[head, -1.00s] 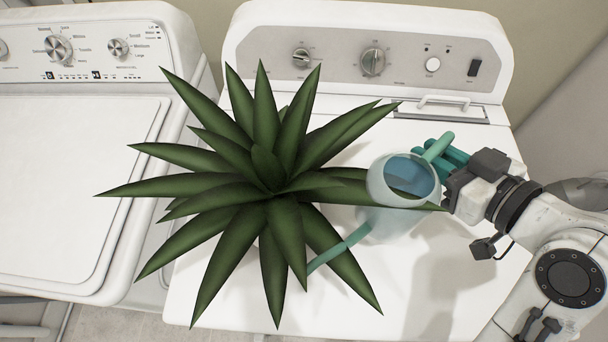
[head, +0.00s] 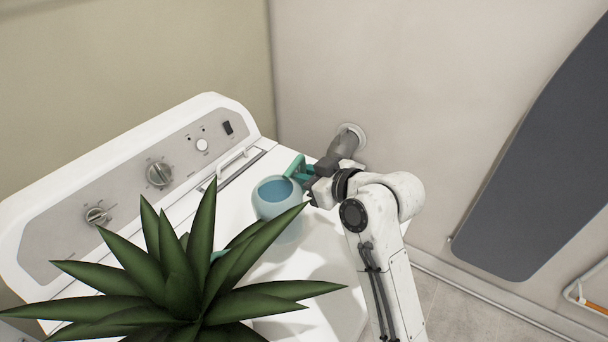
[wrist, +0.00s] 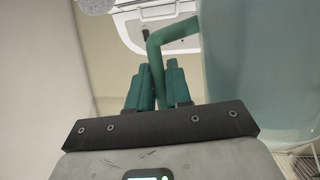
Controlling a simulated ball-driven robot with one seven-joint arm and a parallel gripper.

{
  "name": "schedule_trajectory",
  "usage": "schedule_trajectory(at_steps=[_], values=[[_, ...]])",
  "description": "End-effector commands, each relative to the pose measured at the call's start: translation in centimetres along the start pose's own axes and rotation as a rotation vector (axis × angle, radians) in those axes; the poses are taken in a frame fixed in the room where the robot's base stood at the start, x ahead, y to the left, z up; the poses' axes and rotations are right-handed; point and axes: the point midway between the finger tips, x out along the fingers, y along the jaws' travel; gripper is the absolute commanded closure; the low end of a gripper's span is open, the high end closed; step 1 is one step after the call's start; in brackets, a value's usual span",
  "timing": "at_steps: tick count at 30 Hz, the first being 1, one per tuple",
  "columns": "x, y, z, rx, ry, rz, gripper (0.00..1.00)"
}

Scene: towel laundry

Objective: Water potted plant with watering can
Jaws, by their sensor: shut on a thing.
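The light blue watering can (head: 279,197) stands upright over the white machine's top, with blue water showing in its open mouth. Its green handle is between the fingers of my gripper (head: 297,170), which is shut on it from the right. In the wrist view the green handle (wrist: 155,65) rises between the teal fingers of my gripper (wrist: 155,88), and the can's body (wrist: 260,75) fills the right side. The potted plant (head: 185,285) has long dark green leaves and sits left of and nearer than the can. Its pot and most of the spout are hidden by leaves.
The white machine (head: 330,290) has a knobbed control panel (head: 130,185) along its back. A beige wall (head: 400,110) stands close behind my arm. A dark ironing board (head: 540,150) hangs on that wall at right. Floor shows at lower right.

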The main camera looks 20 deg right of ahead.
Motion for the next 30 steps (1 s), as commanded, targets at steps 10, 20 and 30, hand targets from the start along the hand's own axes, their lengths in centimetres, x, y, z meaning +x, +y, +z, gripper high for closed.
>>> schedule_trajectory(at_steps=[10,20,30], values=[[-0.8,-2.3,-1.0,-0.083,0.020,0.032,1.00],[-1.9,-3.4,-2.8,-0.167,0.040,0.067,1.00],[-2.9,-4.3,-4.9,-0.257,0.060,0.104,1.00]])
